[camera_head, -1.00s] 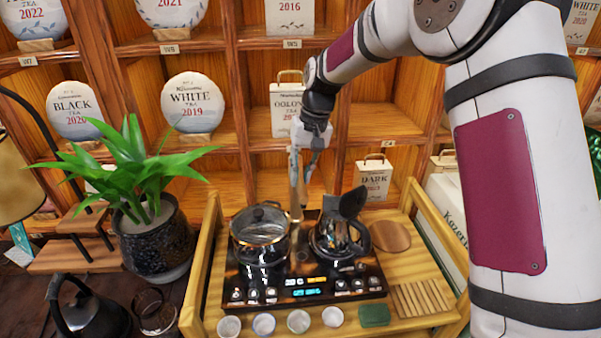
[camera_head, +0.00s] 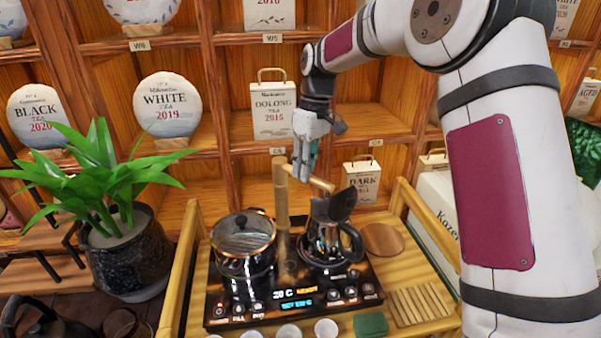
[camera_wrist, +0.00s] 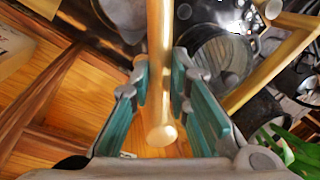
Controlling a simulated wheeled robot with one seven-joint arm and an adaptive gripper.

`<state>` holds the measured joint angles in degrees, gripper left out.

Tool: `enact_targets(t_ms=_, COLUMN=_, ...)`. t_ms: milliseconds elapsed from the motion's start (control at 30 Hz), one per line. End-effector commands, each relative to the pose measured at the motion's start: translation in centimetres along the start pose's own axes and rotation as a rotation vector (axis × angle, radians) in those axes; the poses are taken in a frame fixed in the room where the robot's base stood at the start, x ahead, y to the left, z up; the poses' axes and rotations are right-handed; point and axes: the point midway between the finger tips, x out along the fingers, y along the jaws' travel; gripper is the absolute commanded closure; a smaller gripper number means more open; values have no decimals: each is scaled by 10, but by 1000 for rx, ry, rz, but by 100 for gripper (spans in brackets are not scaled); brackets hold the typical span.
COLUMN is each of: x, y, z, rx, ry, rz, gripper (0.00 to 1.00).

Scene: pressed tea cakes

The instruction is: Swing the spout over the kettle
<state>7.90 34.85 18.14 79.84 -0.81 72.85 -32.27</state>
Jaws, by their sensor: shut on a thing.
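The bamboo spout (camera_head: 318,185) is a short rod on an upright bamboo post (camera_head: 281,195) behind the cooker. It points right, and its free end is near the upper rim of the dark kettle (camera_head: 322,247). The kettle stands on the right of the cooker with its black lid (camera_head: 343,204) raised. Whether the tip is exactly above the opening is unclear. My gripper (camera_head: 301,178) comes down from above onto the spout. In the wrist view, the teal fingers of my gripper (camera_wrist: 161,85) lie on both sides of the spout (camera_wrist: 160,50), shut on it.
A glass pot (camera_head: 243,250) with a lid stands left of the kettle on the black cooker (camera_head: 225,310). Tray rails (camera_head: 182,262) flank it. A potted plant (camera_head: 125,255) is at the left. Tea shelves (camera_head: 215,100) rise behind. Small cups line the front.

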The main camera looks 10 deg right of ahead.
Motion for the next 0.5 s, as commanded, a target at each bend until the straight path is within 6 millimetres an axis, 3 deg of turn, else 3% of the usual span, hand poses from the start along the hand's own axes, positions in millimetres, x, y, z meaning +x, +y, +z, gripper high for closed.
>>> enact_targets(t_ms=500, x=-3, y=8, z=-2, rx=-87, ry=-14, rz=3, gripper=100)
